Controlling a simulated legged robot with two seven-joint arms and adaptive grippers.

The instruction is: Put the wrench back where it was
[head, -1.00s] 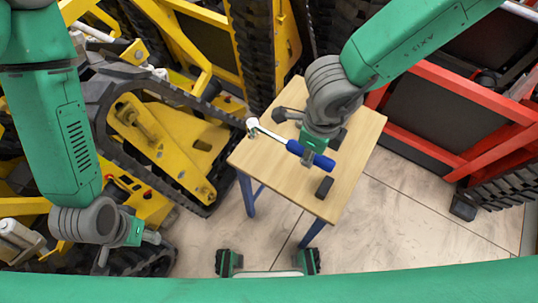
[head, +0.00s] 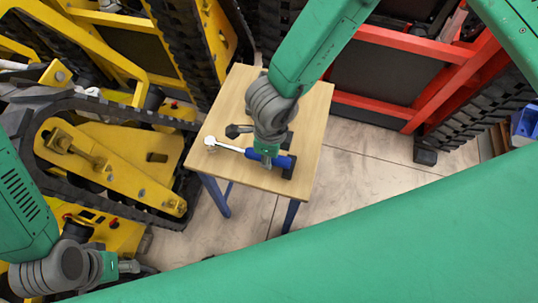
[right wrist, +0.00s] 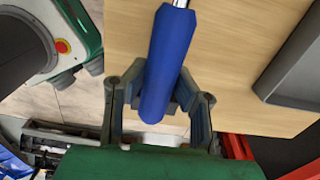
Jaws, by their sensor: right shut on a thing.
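The wrench has a blue handle (head: 270,158) and a silver shaft with a round head (head: 210,142). It lies across the view over the wooden table, head to the left. My right gripper (right wrist: 160,105) is shut on the blue handle (right wrist: 168,55), which shows large in the right wrist view. The handle's right end is at a small dark block (head: 289,171) on the table. I cannot tell whether the wrench touches the table or the block. My left gripper (head: 127,267) is at the lower left, away from the wrench; its fingers are too small to read.
The small wooden table (head: 235,95) has blue legs and bears other dark pieces, one (head: 238,130) near the wrench's shaft. A yellow tracked carrier (head: 115,160) stands close on the left. A red carrier (head: 410,55) stands behind at right. Floor (head: 350,180) is clear at right.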

